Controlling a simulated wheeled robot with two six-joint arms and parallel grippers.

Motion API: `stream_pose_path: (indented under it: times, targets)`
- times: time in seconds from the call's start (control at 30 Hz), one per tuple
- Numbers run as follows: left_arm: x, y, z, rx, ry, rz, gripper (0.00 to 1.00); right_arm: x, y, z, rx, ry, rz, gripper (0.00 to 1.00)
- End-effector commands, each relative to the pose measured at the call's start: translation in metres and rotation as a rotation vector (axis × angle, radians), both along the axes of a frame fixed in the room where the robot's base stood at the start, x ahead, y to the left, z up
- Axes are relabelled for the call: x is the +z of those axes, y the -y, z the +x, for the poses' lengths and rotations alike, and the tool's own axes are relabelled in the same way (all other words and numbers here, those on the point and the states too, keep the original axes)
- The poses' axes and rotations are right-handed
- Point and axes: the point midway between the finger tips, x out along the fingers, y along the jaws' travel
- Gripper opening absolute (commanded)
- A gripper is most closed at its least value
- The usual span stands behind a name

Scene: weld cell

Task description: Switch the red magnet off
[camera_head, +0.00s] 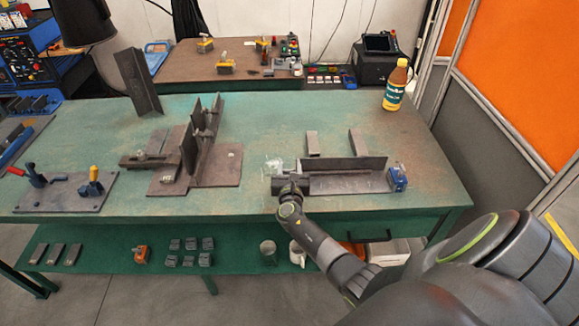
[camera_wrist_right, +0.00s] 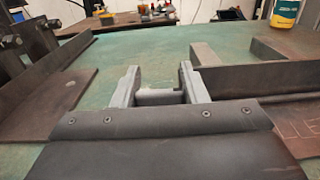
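My right gripper (camera_head: 274,165) is low over the bench, at the left end of a steel angle piece (camera_head: 345,180). In the right wrist view its two grey fingers (camera_wrist_right: 160,80) stand apart, with a grey shape low between them that I cannot identify. No red magnet shows clearly at the angle piece; the gripper covers part of its left end. A blue block-shaped device (camera_head: 397,178) sits at the right end. A small orange-red device (camera_head: 141,253) lies on the lower shelf; I cannot tell whether it is the magnet. My left gripper is out of view.
The green bench (camera_head: 300,110) holds a welded steel fixture (camera_head: 222,165) left of the gripper and an upright angle bar (camera_head: 138,82) behind. Two grey bars (camera_head: 312,143) lie behind the angle piece. A bottle (camera_head: 396,86) stands at the back right. The bench's back middle is clear.

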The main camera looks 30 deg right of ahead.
Motion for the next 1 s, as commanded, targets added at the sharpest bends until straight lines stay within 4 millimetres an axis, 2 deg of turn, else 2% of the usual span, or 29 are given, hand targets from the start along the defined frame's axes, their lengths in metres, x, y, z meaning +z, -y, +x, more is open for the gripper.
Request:
stream_pose_path:
  times: [0.03, 0.13, 0.17, 0.57, 0.77, 1.0]
  targets:
    - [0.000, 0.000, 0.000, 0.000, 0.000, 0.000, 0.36, 0.000, 0.000, 0.000, 0.000, 0.001, 0.001, 0.46]
    - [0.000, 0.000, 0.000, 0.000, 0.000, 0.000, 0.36, 0.000, 0.000, 0.000, 0.000, 0.001, 0.001, 0.59]
    - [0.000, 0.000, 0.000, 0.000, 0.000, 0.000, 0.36, 0.000, 0.000, 0.000, 0.000, 0.000, 0.000, 0.60]
    - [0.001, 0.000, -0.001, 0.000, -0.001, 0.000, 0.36, -0.001, -0.005, -0.007, 0.001, -0.001, 0.003, 0.60]
    - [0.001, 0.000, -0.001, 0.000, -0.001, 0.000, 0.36, -0.002, -0.020, -0.033, 0.000, -0.002, 0.005, 0.60]
    - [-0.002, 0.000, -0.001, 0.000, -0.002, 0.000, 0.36, -0.001, -0.046, -0.073, -0.001, 0.000, 0.005, 0.60]
